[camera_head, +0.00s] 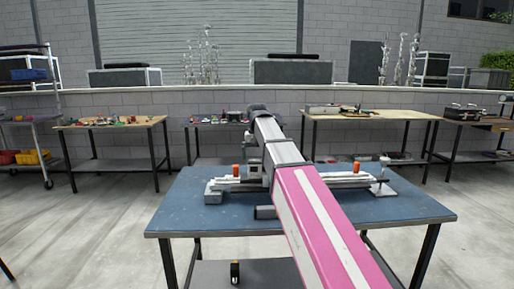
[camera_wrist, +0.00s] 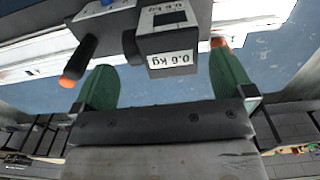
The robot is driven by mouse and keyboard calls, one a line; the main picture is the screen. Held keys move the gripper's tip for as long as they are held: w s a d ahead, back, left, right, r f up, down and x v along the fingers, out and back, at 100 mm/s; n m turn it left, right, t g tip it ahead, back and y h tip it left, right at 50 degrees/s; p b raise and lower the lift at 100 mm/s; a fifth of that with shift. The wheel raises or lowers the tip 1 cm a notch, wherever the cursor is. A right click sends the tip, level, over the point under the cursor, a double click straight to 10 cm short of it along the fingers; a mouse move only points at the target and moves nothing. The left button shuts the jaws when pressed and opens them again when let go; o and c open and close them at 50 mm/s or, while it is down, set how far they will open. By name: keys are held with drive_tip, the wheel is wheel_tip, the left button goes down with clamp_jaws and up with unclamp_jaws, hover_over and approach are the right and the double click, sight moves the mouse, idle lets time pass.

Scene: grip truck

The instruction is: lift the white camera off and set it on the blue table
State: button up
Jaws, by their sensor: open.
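In the wrist view a pale grey-white boxy unit with a dark square and a "0.6 kg" label (camera_wrist: 172,50), apparently the white camera, sits over a white rail (camera_wrist: 270,12). My gripper (camera_wrist: 162,60) has its two green fingers apart, one to each side of the unit. The fingers look clear of it, but I cannot tell the depth. In the head view the white rail (camera_head: 345,181) lies across the blue table (camera_head: 405,211). My pink and grey arm reaches over the table and hides the camera and most of my gripper there.
Orange-topped posts stand by the rail at left (camera_head: 236,169) and right (camera_head: 356,167), close to the fingers in the wrist view. A grey block (camera_head: 213,192) is at the rail's left end. The table's front right is bare. Cluttered workbenches (camera_head: 110,123) stand behind.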

sight(257, 160)
drive_tip(key=shift+f, duration=3.1)
drive_tip(key=c, duration=1)
drive_tip(key=o, duration=0.4)
drive_tip(key=shift+c, duration=1.1)
drive_tip(key=shift+r, duration=1.35)
drive_tip(key=shift+r, duration=2.4)
drive_tip(key=shift+r, duration=0.1)
